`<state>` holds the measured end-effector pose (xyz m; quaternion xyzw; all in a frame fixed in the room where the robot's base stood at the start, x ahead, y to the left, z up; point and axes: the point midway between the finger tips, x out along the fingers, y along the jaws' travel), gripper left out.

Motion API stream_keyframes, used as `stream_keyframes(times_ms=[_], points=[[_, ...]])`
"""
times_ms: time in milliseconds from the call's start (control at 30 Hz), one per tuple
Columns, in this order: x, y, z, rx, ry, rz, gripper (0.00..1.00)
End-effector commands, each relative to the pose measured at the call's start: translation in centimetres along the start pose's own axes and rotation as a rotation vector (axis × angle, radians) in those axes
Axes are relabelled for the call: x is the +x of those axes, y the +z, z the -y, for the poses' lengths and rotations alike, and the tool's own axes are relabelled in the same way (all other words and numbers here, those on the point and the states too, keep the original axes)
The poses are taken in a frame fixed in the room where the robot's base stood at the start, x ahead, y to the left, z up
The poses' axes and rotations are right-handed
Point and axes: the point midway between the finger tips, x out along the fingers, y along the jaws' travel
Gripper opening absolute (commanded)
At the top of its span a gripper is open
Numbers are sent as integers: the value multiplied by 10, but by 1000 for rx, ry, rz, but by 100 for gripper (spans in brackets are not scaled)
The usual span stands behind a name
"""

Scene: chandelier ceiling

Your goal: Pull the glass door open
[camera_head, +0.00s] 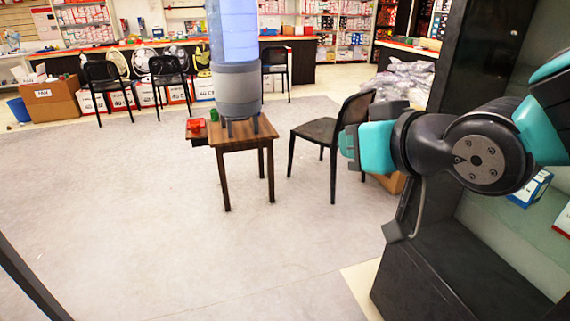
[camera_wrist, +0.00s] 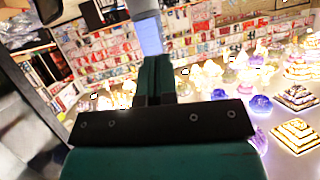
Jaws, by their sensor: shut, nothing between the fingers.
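My gripper (camera_head: 349,146) is at the right of the head view, its teal fingers pointing left. In the wrist view the fingers (camera_wrist: 157,62) are together with nothing between them. No glass pane shows clearly. A dark-framed unit (camera_head: 455,55) with a pale greenish panel (camera_head: 495,235) stands at the right, partly behind my arm; I cannot tell whether it is the glass door. A dark slanted bar (camera_head: 28,282) crosses the lower left corner and may be part of a frame.
A small wooden table (camera_head: 245,141) bears a water dispenser (camera_head: 237,85). A black chair (camera_head: 325,130) stands close to its right. Several chairs and boxes line the back counter. The grey floor (camera_head: 120,220) at left is clear. Glowing lamps (camera_wrist: 255,75) show in the wrist view.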

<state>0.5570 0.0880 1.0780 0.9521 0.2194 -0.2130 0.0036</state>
Motion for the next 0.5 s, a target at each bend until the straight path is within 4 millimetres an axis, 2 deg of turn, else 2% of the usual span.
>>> stream_keyframes(times_ms=[33, 233, 500], points=[[16, 19, 2, -18, -4, -80, 0], [26, 12, 11, -75, -22, -337, 0], [28, -3, 16, -98, -32, -418, 0]])
